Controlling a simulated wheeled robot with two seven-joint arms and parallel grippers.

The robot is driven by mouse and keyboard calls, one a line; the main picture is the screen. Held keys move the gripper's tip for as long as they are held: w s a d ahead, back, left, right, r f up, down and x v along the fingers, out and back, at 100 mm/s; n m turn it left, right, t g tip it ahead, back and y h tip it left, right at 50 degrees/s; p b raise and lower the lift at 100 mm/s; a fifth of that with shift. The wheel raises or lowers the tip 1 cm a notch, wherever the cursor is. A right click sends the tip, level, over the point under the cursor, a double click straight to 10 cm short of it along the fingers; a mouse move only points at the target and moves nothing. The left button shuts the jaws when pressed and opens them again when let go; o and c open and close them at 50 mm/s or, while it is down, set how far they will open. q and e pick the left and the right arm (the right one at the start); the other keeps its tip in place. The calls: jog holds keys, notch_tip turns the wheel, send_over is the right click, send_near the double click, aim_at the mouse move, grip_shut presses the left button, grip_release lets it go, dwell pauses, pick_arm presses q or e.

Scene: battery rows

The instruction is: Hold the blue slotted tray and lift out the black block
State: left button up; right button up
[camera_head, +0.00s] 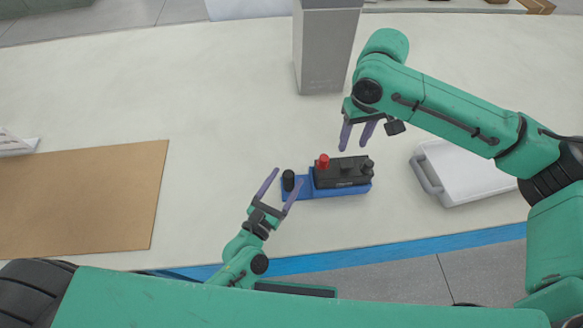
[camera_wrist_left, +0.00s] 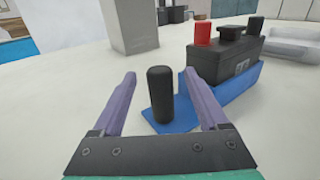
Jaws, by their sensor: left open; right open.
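The blue slotted tray (camera_head: 300,193) lies on the table in the middle of the head view; it also shows in the left wrist view (camera_wrist_left: 208,107). The black block (camera_head: 342,174), with a red knob and a black knob on top, sits in the tray's right part; it also shows in the left wrist view (camera_wrist_left: 226,63). A black upright post (camera_wrist_left: 160,93) stands on the tray's left end. My left gripper (camera_head: 281,188) is open, its fingers on either side of the post with gaps. My right gripper (camera_head: 357,135) is open and empty, above and behind the block.
A grey metal box (camera_head: 322,50) stands behind the tray. A white case with a handle (camera_head: 465,172) lies to the right. A brown mat (camera_head: 85,200) lies at the left. The table's front edge has a blue strip (camera_head: 400,250). The table between mat and tray is clear.

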aim_at(291, 171)
pick_arm(q)
jog(key=x, duration=0.5)
jog(key=shift+w+d, duration=0.1)
jog(key=shift+w, duration=0.25)
jog(key=shift+c, duration=0.4)
grip_shut()
